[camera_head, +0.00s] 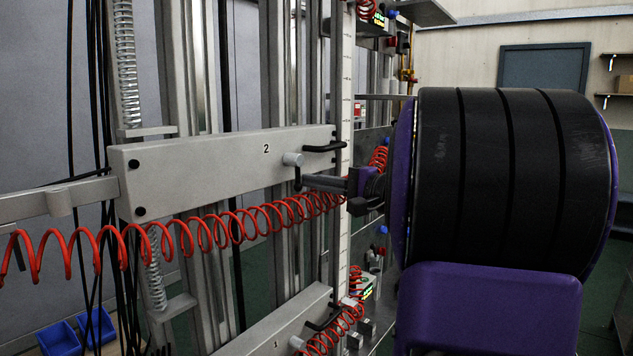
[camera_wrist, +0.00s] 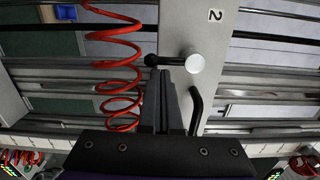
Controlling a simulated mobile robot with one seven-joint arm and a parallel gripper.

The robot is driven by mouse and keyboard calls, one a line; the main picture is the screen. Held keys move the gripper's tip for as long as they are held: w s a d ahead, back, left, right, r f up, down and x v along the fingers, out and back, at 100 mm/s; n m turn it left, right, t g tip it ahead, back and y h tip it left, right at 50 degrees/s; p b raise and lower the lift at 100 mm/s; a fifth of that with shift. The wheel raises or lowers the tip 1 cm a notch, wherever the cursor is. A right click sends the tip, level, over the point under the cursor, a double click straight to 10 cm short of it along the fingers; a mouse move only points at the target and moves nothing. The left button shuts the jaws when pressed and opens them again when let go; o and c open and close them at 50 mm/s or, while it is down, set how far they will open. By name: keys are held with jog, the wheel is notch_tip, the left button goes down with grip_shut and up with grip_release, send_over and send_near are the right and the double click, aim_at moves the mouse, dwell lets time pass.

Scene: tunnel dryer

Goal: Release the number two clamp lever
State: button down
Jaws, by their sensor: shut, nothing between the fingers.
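The number two clamp lever has a pale round hub (camera_head: 293,159) on the light grey plate marked 2 (camera_head: 210,172). Its short black arm and knob (camera_head: 297,183) hang down from the hub. In the wrist view, which is turned, the hub (camera_wrist: 195,64) is right of the fingertips and the black knob (camera_wrist: 152,60) is just beyond them. My gripper (camera_head: 307,181) comes in from the right, shut and empty, its tips beside the lever arm. In the wrist view my gripper's fingers (camera_wrist: 166,78) end at the arm; I cannot tell whether they touch it.
A black bent handle (camera_head: 325,147) sits on the plate right of the hub. A red coiled hose (camera_head: 215,228) runs across below the plate. A lower plate marked 1 (camera_head: 270,335) has its own handle. Vertical metal rails and a white ruled strip (camera_head: 344,110) stand close by.

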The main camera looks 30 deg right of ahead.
jog(key=shift+s+a+m, duration=0.1)
jog(key=shift+a+m, duration=0.05)
jog(key=shift+m, duration=0.25)
jog(key=a+m, duration=0.1)
jog(key=m, duration=0.1)
jog(key=m+p, duration=0.1)
jog(key=m, duration=0.1)
jog(key=s+a+m+p, duration=0.1)
jog(key=m, duration=0.1)
jog(key=shift+a+m, duration=0.3)
jog(key=shift+m, duration=0.1)
jog(key=m+p, duration=0.1)
jog(key=a+m+p, duration=0.1)
jog(key=m+p, duration=0.1)
jog(key=shift+s+a+r+m, duration=0.15)
jog(key=shift+s+r+m, duration=0.1)
jog(key=shift+r+m, duration=0.15)
jog(key=m, duration=0.1)
jog(key=m+p, duration=0.1)
jog(key=a+m, duration=0.1)
jog(key=shift+s+r+m+t+p, duration=0.2)
jog(key=shift+r+m+t+p, duration=0.1)
jog(key=shift+r+t+p, duration=0.1)
jog(key=shift+s+a+r, duration=0.1)
jog(key=shift+r, duration=0.05)
jog(key=shift+a+r, duration=0.15)
jog(key=shift+r, duration=0.1)
jog(key=shift+f, duration=0.15)
